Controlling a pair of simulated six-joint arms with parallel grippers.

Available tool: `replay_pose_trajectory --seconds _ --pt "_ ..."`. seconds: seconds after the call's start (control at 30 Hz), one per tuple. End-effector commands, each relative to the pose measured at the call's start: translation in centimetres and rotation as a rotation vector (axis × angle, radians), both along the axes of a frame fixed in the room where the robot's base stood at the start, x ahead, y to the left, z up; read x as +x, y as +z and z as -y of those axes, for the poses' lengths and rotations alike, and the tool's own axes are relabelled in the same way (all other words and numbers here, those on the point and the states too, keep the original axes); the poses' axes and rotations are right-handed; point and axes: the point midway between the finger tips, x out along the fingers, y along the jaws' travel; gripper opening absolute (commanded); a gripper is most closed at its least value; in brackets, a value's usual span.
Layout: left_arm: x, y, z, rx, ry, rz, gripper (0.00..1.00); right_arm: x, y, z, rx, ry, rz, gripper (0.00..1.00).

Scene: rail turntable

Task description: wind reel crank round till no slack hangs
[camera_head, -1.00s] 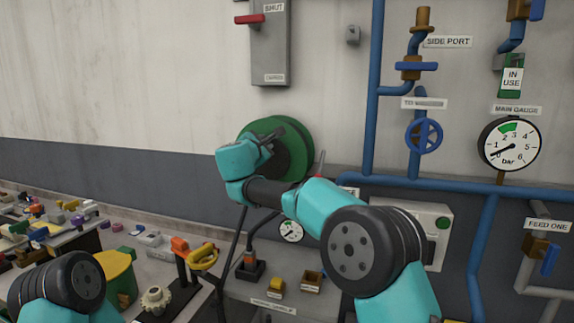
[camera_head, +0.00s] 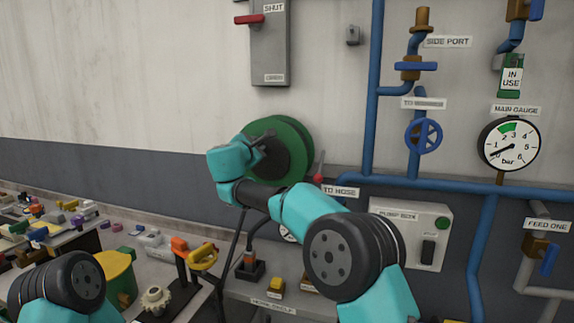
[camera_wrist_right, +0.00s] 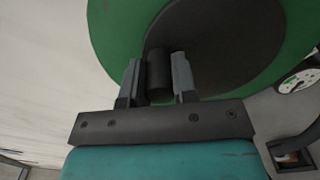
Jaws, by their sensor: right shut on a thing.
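The green reel (camera_head: 297,135) is mounted on the wall, and its dark hub faces me. In the right wrist view the green disc (camera_wrist_right: 118,35) and the dark hub (camera_wrist_right: 235,50) fill the upper part. My right gripper (camera_head: 264,146) is at the left side of the hub. In the right wrist view my right gripper (camera_wrist_right: 158,78) is shut on the dark cylindrical crank handle (camera_wrist_right: 158,72). A dark hose (camera_head: 235,240) hangs below the reel, partly behind my right arm; how slack it is, I cannot tell. My left gripper is outside the view.
Blue pipes (camera_head: 372,100) and a box with a green button (camera_head: 408,228) are right of the reel. A grey switch box (camera_head: 270,50) with a red lever is above. Below, a shelf (camera_head: 240,290) holds a yellow block (camera_head: 277,287). A cluttered bench is at the left.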

Motion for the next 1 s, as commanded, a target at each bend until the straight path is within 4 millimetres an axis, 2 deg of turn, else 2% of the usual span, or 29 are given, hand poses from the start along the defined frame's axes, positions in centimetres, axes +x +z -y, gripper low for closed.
replay_pose_trajectory --seconds 1.0 --pt "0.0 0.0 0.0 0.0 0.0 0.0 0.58 0.5 -1.1 -1.5 0.0 0.005 -0.002 0.0"
